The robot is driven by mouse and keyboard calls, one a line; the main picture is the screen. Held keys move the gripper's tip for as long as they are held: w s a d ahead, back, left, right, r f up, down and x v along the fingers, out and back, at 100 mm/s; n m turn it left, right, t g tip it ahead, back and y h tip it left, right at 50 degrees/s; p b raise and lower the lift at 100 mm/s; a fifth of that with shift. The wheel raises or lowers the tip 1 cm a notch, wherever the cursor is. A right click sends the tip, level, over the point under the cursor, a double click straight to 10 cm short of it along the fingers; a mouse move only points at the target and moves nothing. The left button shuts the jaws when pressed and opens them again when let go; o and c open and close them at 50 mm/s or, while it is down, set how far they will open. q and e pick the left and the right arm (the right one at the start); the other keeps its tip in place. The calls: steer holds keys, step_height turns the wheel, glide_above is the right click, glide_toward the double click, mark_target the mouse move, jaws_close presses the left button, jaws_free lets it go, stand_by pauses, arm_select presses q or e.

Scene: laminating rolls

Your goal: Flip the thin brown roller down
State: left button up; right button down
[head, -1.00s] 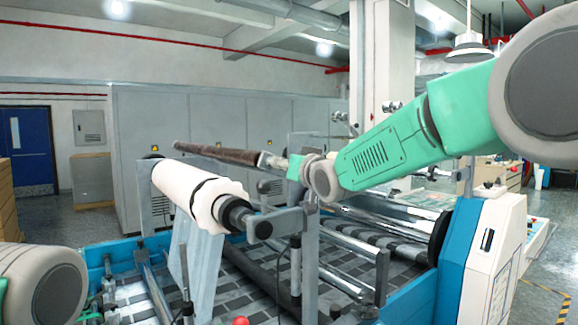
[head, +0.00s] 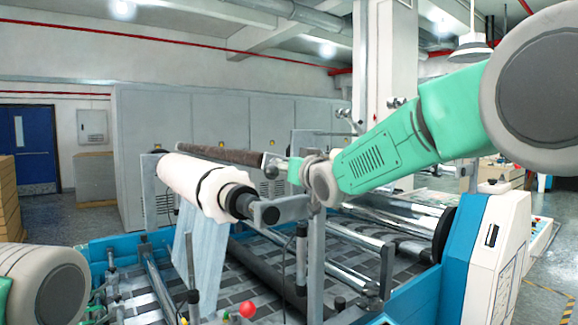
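The thin brown roller (head: 225,155) is a dark brown bar in the head view, just behind and above the white roll (head: 195,182). It runs nearly level, with its right end in a metal end piece near my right gripper (head: 277,167). That gripper is at the roller's right end, at the tip of my green arm. Its fingers are small and partly hidden, so I cannot tell whether they are closed on the roller's end. My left gripper is out of view; only part of my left arm shows at the lower left.
The blue-framed machine (head: 412,295) fills the front, with metal bars and a patterned web. A metal upright (head: 316,255) stands below my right wrist. A white and blue side housing (head: 492,245) is at the right. Grey cabinets (head: 225,115) stand behind.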

steer(key=c, duration=1.3)
jaws_free()
steer(key=shift+f, duration=0.15)
steer(key=shift+o, duration=0.4)
steer(key=shift+w+a+f, duration=0.1)
steer(key=shift+w, duration=0.25)
steer(key=shift+s+r, duration=0.2)
steer(key=shift+s, duration=0.5)
steer(key=v, duration=1)
steer(key=shift+s+d+f, duration=0.15)
steer(key=shift+d+f, duration=0.15)
steer(key=shift+d, duration=0.05)
